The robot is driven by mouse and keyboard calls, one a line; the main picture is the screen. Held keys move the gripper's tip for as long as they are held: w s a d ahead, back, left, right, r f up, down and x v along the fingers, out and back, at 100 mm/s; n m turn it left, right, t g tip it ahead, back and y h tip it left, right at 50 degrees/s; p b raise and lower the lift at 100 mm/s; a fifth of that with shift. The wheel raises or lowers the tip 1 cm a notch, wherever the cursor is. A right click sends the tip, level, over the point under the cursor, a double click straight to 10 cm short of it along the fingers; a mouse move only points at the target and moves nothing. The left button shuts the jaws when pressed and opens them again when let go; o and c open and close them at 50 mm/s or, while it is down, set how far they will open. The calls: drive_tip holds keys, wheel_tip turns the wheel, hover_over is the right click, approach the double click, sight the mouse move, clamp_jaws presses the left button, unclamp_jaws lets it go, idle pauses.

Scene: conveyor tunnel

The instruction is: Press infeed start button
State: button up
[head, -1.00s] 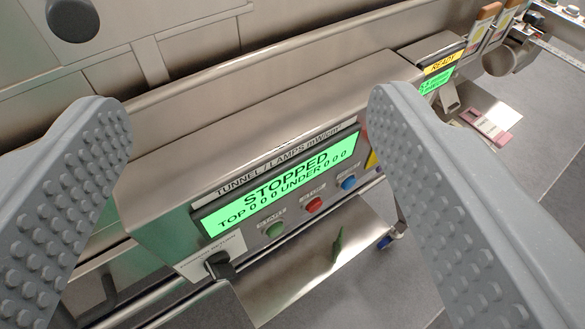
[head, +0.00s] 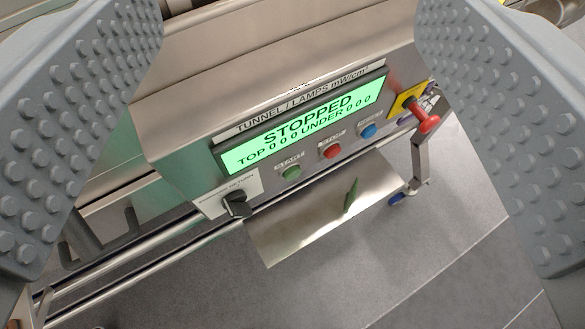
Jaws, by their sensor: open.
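A tilted steel control panel labelled "TUNNEL / LAMPS" (head: 180,150) fills the middle of the view. Its green display (head: 305,125) reads "STOPPED, TOP 0 0 0 UNDER 0 0 0". Below the display are a green START button (head: 291,173), a red STOP button (head: 332,151) and a blue button (head: 368,130) with a blurred label. My gripper (head: 290,150) is open and empty, its two grey studded fingers wide apart at the left and right edges. The buttons show between the fingers, and neither finger touches them. I cannot tell which button belongs to the infeed.
A black rotary switch (head: 237,204) sits on a white plate at the panel's lower left. A red mushroom button (head: 427,122) on yellow sticks out at its right end. A shiny steel plate (head: 310,222) and rails lie below. Grey floor is open at lower right.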

clamp_jaws()
idle(0.3)
idle(1.6)
